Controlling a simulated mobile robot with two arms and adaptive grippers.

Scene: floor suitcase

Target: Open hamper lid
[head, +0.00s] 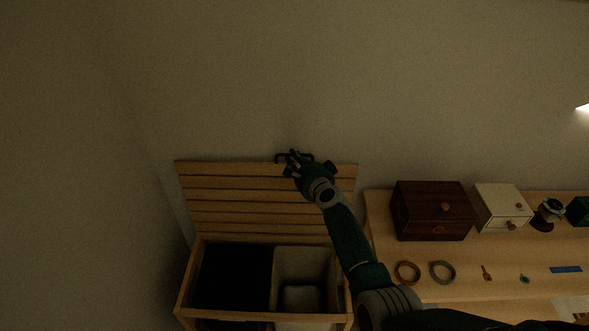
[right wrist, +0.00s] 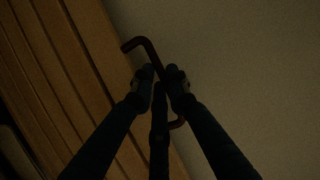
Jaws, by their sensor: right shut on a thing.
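The wooden hamper (head: 181,300) stands at the lower left of the head view. Its slatted lid (head: 215,193) is raised, leaning up near the wall, and the inside shows. A dark handle (head: 279,158) sits on the lid's top edge; it also shows in the right wrist view (right wrist: 143,43). My right gripper (head: 291,160) is at this handle. In the right wrist view, its fingers (right wrist: 163,80) are closed around the handle's bar. My left gripper is not in view.
Inside the hamper are a dark compartment (head: 232,275) and a pale bin (head: 301,262). To the right, a wooden table (head: 455,285) holds a dark brown box (head: 430,211), a white box (head: 502,207), two rings and small items. A bare wall is behind.

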